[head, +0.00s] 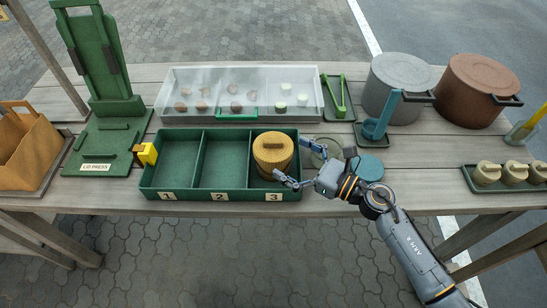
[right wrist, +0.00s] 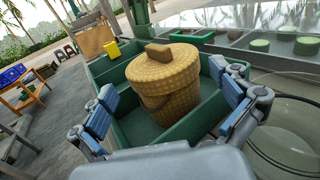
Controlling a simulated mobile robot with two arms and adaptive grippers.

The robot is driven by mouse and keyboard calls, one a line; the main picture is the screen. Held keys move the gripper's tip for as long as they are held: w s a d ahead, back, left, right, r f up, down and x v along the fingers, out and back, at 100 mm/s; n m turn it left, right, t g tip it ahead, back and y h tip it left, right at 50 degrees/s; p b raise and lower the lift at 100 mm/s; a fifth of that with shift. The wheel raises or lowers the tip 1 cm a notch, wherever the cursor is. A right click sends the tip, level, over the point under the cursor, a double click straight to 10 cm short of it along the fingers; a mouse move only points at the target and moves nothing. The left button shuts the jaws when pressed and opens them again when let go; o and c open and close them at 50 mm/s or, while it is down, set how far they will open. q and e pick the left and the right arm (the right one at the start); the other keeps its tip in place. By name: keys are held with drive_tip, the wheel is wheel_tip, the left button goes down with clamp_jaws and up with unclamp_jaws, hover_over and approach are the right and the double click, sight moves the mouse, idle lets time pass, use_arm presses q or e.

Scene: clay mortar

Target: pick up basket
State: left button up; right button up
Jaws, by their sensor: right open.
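The basket (head: 273,152) is a round yellow woven one with a lid and a brown knob. It stands upright in compartment 3 of the green tray (head: 219,195). The right wrist view shows the basket (right wrist: 163,85) straight ahead, between the finger pads. My right gripper (head: 287,163) is open, with one finger towards the back right of the basket and one towards its front right. In the right wrist view my right gripper (right wrist: 170,112) has a blue pad on each side of the basket; whether they touch it I cannot tell. My left gripper is not in view.
A clear-lidded case (head: 240,95) with food pieces stands behind the tray. A green lid press (head: 103,110) and yellow block (head: 146,154) are left. Compartments 1 and 2 are empty.

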sight(280, 149)
drive_tip(key=x, duration=0.3)
drive_tip(key=shift+w+a, duration=0.1)
drive_tip(key=shift+w, duration=0.05)
drive_tip(key=c, duration=1.2)
